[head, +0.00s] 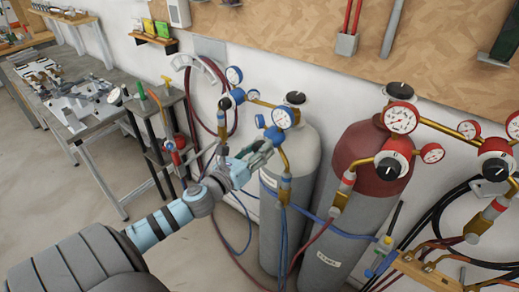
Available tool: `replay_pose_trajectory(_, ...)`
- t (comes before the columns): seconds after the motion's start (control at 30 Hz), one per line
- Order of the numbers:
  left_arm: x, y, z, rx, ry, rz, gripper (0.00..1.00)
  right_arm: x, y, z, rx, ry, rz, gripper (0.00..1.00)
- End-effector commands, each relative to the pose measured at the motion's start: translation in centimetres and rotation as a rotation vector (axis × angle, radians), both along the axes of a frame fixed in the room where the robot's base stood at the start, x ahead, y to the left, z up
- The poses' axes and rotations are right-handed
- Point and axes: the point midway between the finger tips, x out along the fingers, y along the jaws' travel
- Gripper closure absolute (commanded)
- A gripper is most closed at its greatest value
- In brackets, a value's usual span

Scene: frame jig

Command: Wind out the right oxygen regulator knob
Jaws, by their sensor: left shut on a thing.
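Two blue-trimmed regulators with gauges sit by the pale grey cylinder (298,140). The right oxygen regulator knob (274,133) is blue and partly hidden by my left gripper. Its gauge (283,117) stands just above it. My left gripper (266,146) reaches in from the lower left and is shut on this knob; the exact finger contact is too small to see. The left blue knob (238,96) is up and to the left, apart from the gripper. My right gripper is out of view.
A dark red-topped cylinder (372,160) with red gauges and black knobs stands to the right. Blue and red hoses hang in front of the cylinders. A small stand (150,105) and a metal workbench (100,118) are at left; the floor between is clear.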

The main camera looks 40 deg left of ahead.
Motion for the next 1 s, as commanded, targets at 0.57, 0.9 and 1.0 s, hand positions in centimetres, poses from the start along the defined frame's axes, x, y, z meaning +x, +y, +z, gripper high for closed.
replay_pose_trajectory(0.57, 0.0, 0.2, 0.0, -0.47, -0.012, 0.001, 0.94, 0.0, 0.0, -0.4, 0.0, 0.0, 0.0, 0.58)
replay_pose_trajectory(0.9, 0.0, 0.2, -0.1, -0.794, -0.02, 0.002, 0.94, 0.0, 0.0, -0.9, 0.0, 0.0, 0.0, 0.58)
replay_pose_trajectory(1.0, 0.0, 0.2, -0.1, -0.888, -0.022, 0.002, 0.94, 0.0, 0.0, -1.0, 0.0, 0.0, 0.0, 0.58)
